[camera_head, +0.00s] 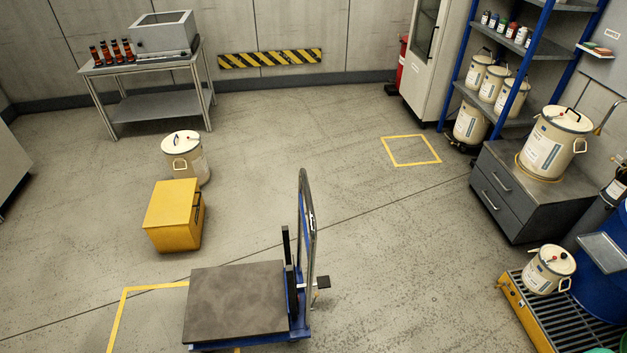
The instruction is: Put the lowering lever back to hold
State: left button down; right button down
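A lift cart with a dark grey platform (237,300) and a blue frame stands at the lower middle. Its upright push handle (304,200) rises at the platform's right side. A small light-coloured part (311,221) on the handle may be the lowering lever; it is too small to tell its position. A black pedal-like part (322,282) sticks out low on the handle's right side. The platform is empty. Neither of my grippers is in view.
A yellow box (172,215) and a cream drum (184,158) stand left of the cart. The floor right of the handle is clear.

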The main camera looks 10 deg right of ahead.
aim_at(299, 323)
jog(key=i+l+u, duration=0.15)
jog(key=i+l, duration=0.3)
jog(key=i, duration=0.15)
jog(key=i+l+u, duration=0.15)
jog(key=i+l, duration=0.35)
jog(key=i, duration=0.1)
